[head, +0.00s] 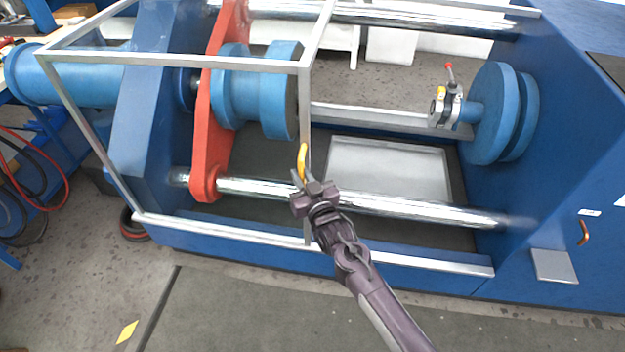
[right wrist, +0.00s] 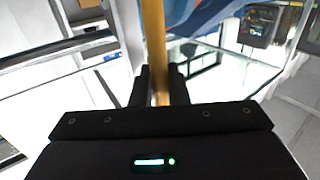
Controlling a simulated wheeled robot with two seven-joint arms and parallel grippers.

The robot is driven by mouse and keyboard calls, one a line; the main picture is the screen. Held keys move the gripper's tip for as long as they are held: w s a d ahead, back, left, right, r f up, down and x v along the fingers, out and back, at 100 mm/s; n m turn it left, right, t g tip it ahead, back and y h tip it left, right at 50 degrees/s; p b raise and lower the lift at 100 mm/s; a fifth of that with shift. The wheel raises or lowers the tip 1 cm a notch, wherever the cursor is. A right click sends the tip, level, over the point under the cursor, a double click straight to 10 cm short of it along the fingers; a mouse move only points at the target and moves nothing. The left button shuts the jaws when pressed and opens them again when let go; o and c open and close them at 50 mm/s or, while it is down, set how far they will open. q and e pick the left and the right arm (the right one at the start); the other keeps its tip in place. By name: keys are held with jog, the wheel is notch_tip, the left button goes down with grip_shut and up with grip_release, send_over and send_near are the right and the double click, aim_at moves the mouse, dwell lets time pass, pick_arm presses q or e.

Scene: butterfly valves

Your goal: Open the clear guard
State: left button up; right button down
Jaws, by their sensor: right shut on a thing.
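The clear guard (head: 178,61) is a see-through box with a silver frame, over the left half of the blue machine. Its yellow handle (head: 303,158) stands on the right upright of the frame. My right gripper (head: 301,180) is at this handle, its fingers closed around the lower part. In the right wrist view the yellow handle (right wrist: 154,38) runs between the two dark fingers (right wrist: 158,80). The right half of the machine is uncovered in the head view. My left gripper is not in view.
Behind the guard are a red arm (head: 212,120) and blue flanges (head: 270,90). A blue disc with a clamped valve (head: 449,106) sits on the right. A chrome rod (head: 400,206) crosses in front of a grey tray (head: 390,168).

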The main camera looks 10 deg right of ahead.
jog(key=shift+a, duration=0.3)
jog(key=c, duration=1.5)
grip_release()
jog(key=shift+d, duration=0.1)
jog(key=shift+s+d+f, duration=0.1)
jog(key=shift+s+d, duration=0.05)
jog(key=shift+s, duration=0.15)
jog(key=v, duration=0.7)
